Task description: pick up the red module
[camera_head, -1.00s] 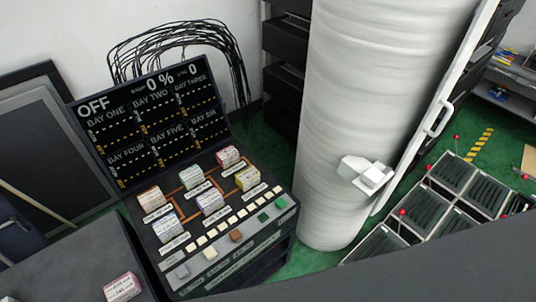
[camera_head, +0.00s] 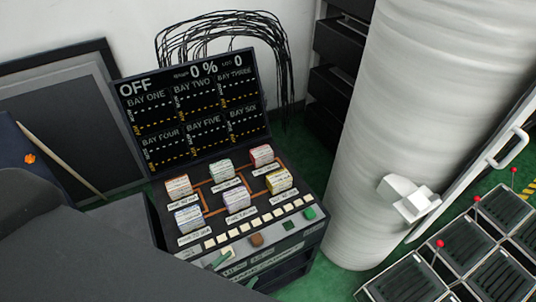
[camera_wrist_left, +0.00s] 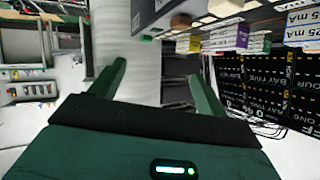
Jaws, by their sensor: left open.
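A small box-shaped module with red on it (camera_head: 262,155) stands upright in the back right place of the sloped console panel (camera_head: 215,243). My left gripper (camera_head: 236,270) shows only its green fingertips, low at the console's front edge, well apart from that module. In the left wrist view my left gripper (camera_wrist_left: 157,70) has its two green fingers spread with nothing between them. I cannot make out the red module in that view. My right gripper is not in view.
Orange (camera_head: 178,189), green (camera_head: 221,171), blue (camera_head: 188,218), purple (camera_head: 237,200) and yellow (camera_head: 279,181) modules stand close around it. A display (camera_head: 190,105) reading OFF rises behind. A white column (camera_head: 415,130) with a latch stands right.

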